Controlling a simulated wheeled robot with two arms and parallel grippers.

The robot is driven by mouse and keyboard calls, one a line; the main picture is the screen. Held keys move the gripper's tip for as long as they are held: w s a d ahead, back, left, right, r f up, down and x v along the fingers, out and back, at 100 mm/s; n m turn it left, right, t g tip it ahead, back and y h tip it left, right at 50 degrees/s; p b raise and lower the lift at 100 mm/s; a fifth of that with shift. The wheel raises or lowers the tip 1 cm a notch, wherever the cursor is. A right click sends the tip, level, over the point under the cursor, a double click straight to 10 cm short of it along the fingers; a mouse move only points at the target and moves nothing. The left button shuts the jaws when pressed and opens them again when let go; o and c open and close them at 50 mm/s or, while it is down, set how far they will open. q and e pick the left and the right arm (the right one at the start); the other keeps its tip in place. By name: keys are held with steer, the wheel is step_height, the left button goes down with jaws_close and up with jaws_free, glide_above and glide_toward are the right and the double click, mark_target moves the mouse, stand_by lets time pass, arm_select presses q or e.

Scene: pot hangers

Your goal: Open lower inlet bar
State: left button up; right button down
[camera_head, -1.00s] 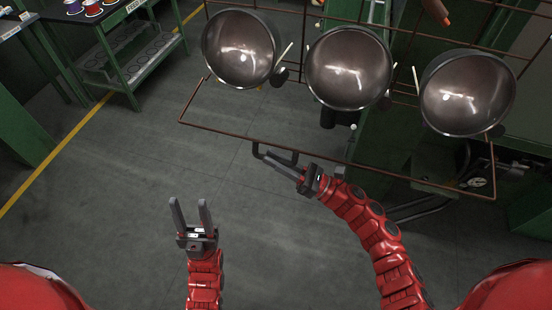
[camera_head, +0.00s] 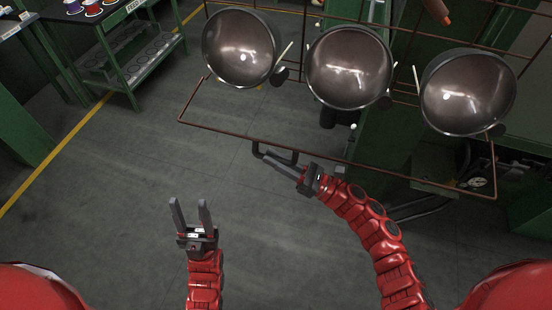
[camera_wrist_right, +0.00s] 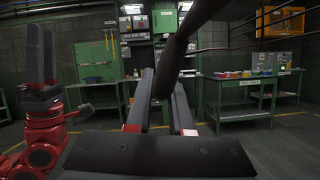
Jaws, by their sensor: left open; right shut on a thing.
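A dark bar (camera_head: 283,148) shows just below the rack in the head view. It also crosses from the top down between my right fingers in the right wrist view (camera_wrist_right: 175,55). My right gripper (camera_head: 277,161) is shut on this dark bar, with its fingers on either side of it. I cannot tell where the bar is mounted. My left gripper (camera_head: 188,208) is open and empty, pointing up over the floor. It also stands at the left of the right wrist view (camera_wrist_right: 43,58).
A rusty wire rack (camera_head: 235,136) holds three pans, the nearest to the left gripper being a dark round pan (camera_head: 238,45). Green machinery (camera_head: 390,135) stands behind the rack at right. A green table (camera_head: 125,60) stands at upper left. The floor on the left is clear.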

steer(key=b, duration=0.6)
steer(key=shift+s+r+b, duration=0.15)
steer(key=shift+r+b, duration=0.15)
steer(key=shift+s+r, duration=0.1)
steer(key=shift+r, duration=0.25)
steer(key=shift+r+m, duration=0.45)
steer(key=shift+m, duration=0.05)
steer(key=shift+s+a+r, duration=0.1)
steer(key=shift+a+r, duration=0.05)
steer(key=shift+r, duration=0.15)
